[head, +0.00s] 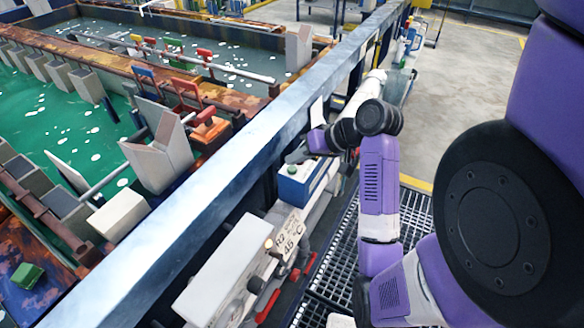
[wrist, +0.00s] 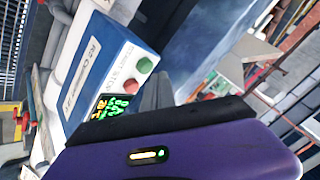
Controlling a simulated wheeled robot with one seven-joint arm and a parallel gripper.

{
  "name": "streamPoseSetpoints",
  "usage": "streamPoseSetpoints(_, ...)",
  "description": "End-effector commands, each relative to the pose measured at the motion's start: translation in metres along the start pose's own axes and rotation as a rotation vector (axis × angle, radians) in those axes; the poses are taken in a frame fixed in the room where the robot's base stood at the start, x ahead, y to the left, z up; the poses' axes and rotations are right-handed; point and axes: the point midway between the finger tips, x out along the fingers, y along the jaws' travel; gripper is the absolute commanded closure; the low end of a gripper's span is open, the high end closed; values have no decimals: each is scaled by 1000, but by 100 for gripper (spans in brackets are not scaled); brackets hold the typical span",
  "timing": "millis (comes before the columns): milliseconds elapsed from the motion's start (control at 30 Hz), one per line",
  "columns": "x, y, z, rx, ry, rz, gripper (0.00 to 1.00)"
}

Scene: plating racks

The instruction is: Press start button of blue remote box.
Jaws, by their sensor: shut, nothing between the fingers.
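The blue remote box (head: 290,190) is blue and white and sits below the long rail in the head view, with a green button (head: 292,169) on top. In the wrist view the box (wrist: 97,62) appears tilted, with a green button (wrist: 146,65), a red button (wrist: 130,86), a lit digital display (wrist: 117,105) and small printed lettering beside the buttons. My gripper (head: 299,154) is shut and empty, just above the box's top. In the wrist view its grey fingertips (wrist: 161,80) are close beside the green button; I cannot tell whether they touch it.
A long metal rail (head: 215,185) runs beside the box, with green liquid tanks (head: 85,125) on its left. Grating (head: 414,212) covers the floor at right.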

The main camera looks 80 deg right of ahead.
Motion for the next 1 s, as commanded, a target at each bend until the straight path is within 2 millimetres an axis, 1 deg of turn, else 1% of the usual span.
streamPoseSetpoints(200,5,3,4,-1,-2,-1,100)
streamPoseSetpoints(1000,8,6,6,0,-1,0,100)
